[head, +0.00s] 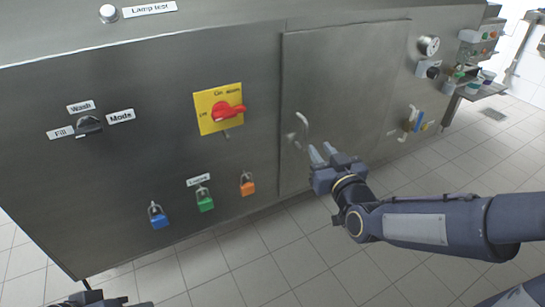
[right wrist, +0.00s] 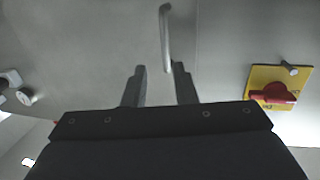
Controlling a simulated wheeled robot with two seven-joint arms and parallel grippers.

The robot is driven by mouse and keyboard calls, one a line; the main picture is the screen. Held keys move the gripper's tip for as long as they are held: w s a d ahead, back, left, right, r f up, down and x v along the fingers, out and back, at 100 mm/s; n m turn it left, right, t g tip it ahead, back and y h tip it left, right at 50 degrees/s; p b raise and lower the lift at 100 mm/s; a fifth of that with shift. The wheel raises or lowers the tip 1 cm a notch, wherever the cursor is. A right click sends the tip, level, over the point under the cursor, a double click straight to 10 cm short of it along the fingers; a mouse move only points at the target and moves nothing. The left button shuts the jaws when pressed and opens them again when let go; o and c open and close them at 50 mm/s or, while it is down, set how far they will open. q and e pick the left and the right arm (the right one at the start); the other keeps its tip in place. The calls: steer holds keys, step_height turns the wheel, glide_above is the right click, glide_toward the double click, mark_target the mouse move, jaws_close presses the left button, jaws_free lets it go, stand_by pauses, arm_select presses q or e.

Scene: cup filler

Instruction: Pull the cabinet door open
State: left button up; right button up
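The cabinet door (head: 345,85) is a flat grey metal panel in the machine's front and looks closed in the head view. Its curved metal handle (head: 301,127) is near the door's left edge. My right gripper (head: 322,150) is just right of and below the handle, fingers apart. In the right wrist view the handle (right wrist: 165,35) appears ahead of the open fingers (right wrist: 160,70), its near end close to the right-hand finger. I cannot tell whether they touch. My left gripper (head: 95,298) shows only partly at the bottom left edge, its fingers unclear.
A gauge (head: 429,45) is to the right. The tiled floor (head: 300,270) in front is clear.

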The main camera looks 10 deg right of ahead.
mark_target(306, 135)
steer(key=w, duration=0.2)
steer(key=w+a, duration=0.1)
steer(key=w, duration=0.2)
steer(key=w+a+b, duration=0.1)
steer(key=w, duration=0.2)
steer(key=shift+w+f, duration=0.1)
steer(key=shift+f, duration=0.05)
steer(key=shift+c, duration=0.2)
jaws_close()
